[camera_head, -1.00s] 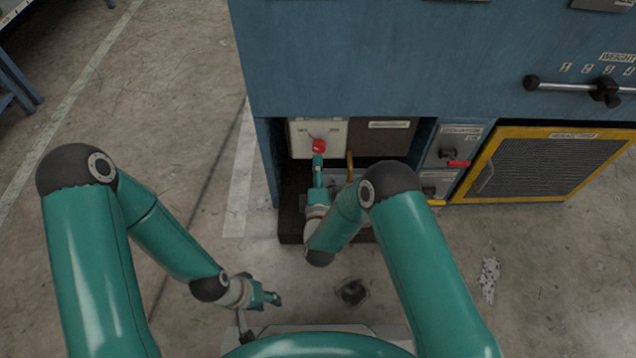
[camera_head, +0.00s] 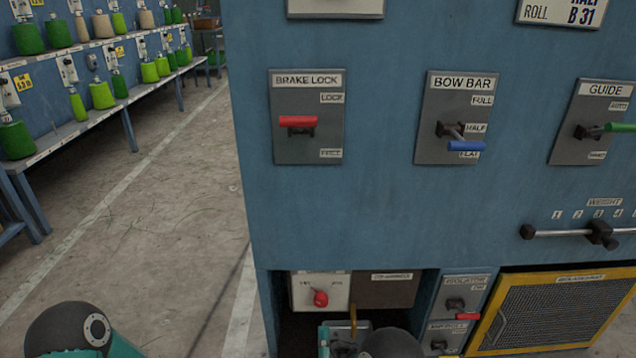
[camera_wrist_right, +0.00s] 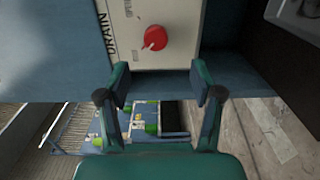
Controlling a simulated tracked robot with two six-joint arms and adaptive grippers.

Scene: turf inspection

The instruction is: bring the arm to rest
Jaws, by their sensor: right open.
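My right gripper (camera_head: 324,338) shows only in part at the bottom edge of the head view, just below the red knob (camera_head: 320,298) on its pale plate. In the right wrist view my right gripper (camera_wrist_right: 160,82) is open, with nothing between its two fingers. The red knob (camera_wrist_right: 155,38) is beyond the fingertips there, on a plate (camera_wrist_right: 180,16) marked DRAIN, and apart from them. Of my left arm, only a dark joint and a teal link show at the lower left of the head view. My left gripper is out of view.
The blue cabinet (camera_head: 380,205) fills the middle and right, with a red brake lock lever (camera_head: 298,121), a blue bow bar lever (camera_head: 466,146) and a green guide lever (camera_head: 622,127). A yellow-framed mesh panel (camera_head: 555,310) is lower right. Open floor (camera_head: 165,210) lies left, before shelves of cones.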

